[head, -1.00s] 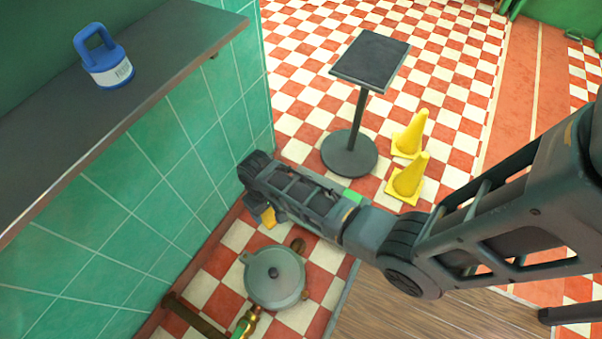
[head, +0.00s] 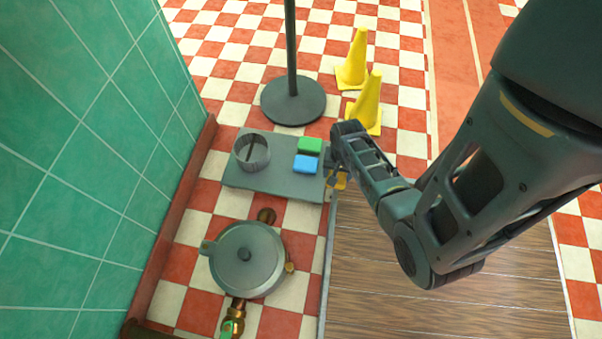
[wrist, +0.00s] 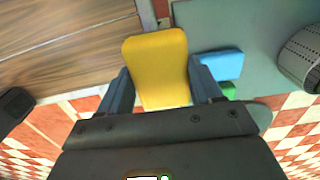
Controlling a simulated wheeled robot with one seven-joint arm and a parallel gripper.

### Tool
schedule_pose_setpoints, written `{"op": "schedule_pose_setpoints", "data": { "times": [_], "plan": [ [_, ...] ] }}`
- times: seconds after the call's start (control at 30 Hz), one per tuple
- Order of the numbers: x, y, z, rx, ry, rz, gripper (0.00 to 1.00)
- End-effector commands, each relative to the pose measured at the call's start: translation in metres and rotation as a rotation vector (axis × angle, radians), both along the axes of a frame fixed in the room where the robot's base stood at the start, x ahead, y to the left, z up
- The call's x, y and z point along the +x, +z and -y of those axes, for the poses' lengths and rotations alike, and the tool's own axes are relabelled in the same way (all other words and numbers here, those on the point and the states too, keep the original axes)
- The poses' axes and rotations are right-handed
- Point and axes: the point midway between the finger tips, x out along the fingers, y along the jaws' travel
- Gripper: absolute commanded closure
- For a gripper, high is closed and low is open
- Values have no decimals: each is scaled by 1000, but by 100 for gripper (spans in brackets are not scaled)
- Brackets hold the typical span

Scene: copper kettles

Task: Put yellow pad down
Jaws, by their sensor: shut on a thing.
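The yellow pad (wrist: 156,62) fills the space between the two fingers of my gripper (wrist: 160,90) in the wrist view. My gripper is shut on it. In the head view my gripper (head: 338,178) is at the right edge of a grey tray (head: 240,180), and a small part of the yellow pad (head: 341,181) shows there. A blue pad (head: 306,164) and a green pad (head: 310,146) lie on the tray's right part. The wrist view shows the blue pad (wrist: 221,65) just right of the yellow pad. I cannot tell whether the yellow pad touches the tray.
A round grey container (head: 251,152) stands on the tray's left part. A lidded kettle (head: 247,259) with brass pipework (head: 233,318) is nearer. Two yellow cones (head: 353,62) and a round stand base (head: 293,100) are behind. Wooden boards (head: 430,290) lie right of the tray.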

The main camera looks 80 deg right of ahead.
Motion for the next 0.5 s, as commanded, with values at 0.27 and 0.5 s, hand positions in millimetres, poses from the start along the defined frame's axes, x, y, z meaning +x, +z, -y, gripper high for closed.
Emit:
{"op": "schedule_pose_setpoints", "data": {
  "times": [0.27, 0.5],
  "plan": [
    [42, -32, 0, -2, -6, 2, 74],
    [90, -61, -2, -1, -4, 1, 74]
  ]
}}
